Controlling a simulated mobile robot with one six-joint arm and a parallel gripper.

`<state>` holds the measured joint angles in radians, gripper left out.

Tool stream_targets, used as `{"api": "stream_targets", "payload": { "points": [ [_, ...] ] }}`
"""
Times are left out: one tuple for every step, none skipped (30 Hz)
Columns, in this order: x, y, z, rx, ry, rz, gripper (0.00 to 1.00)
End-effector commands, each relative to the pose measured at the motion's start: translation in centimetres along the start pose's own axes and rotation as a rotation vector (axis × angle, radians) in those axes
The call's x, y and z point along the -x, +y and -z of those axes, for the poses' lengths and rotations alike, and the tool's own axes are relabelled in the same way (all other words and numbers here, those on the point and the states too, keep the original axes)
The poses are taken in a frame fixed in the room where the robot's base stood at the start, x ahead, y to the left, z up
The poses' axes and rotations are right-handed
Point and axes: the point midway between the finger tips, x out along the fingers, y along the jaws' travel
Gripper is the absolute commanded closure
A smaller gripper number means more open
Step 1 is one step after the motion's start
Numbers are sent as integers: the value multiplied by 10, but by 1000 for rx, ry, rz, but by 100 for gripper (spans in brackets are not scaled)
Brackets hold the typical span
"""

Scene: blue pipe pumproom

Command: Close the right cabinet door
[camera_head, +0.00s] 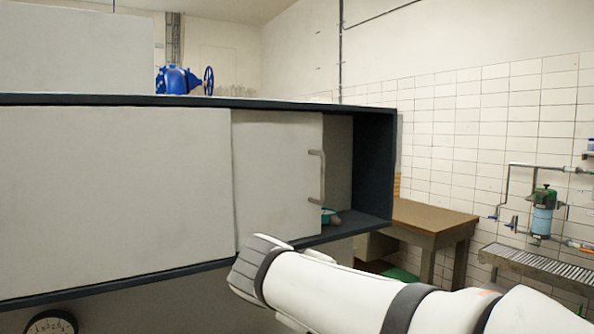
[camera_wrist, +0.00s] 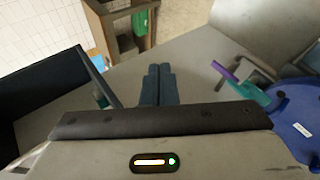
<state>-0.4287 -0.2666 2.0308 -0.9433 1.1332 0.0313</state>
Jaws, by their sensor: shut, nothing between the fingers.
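The right cabinet door (camera_head: 277,172) is a pale panel in a dark-framed cabinet (camera_head: 373,165) in the head view. It has a grey bar handle (camera_head: 317,178) near its right edge. An open gap to its right shows the cabinet's inside. I cannot tell whether the door slides or swings. My gripper (camera_wrist: 158,72) is shut and empty in the wrist view, its dark fingers together. In the head view my white arm reaches in from the lower right, its end below the door's lower edge. The fingers are hidden there, and no contact with the door shows.
A small teal item (camera_head: 327,215) lies inside the cabinet. The wide left panel (camera_head: 115,195) covers the other side. A wooden table (camera_head: 430,216) stands behind at right, with a green-and-blue filter unit (camera_head: 543,211) on the tiled wall. A blue object (camera_wrist: 295,122) shows at right in the wrist view.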

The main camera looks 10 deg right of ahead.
Motion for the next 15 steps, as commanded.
{"api": "stream_targets", "payload": {
  "points": [
    [21, 27, 24, 47, 34, -91, 100],
    [31, 41, 36, 69, 51, -146, 100],
    [46, 58, 51, 95, 70, -218, 100],
    [58, 71, 62, 110, 86, -270, 100],
    [69, 82, 71, 123, 99, -319, 100],
    [84, 95, 83, 137, 117, -379, 100],
    [95, 104, 91, 144, 128, -422, 100],
    [105, 112, 98, 150, 138, -460, 100],
    [117, 121, 106, 156, 150, -504, 100],
    [125, 126, 111, 159, 158, -534, 100],
    [132, 131, 115, 160, 164, -559, 100],
    [140, 136, 119, 162, 171, -587, 100],
    [145, 139, 122, 163, 175, -603, 100],
    [148, 142, 124, 163, 178, -616, 100],
    [151, 144, 126, 164, 180, -628, 100]
  ]
}}
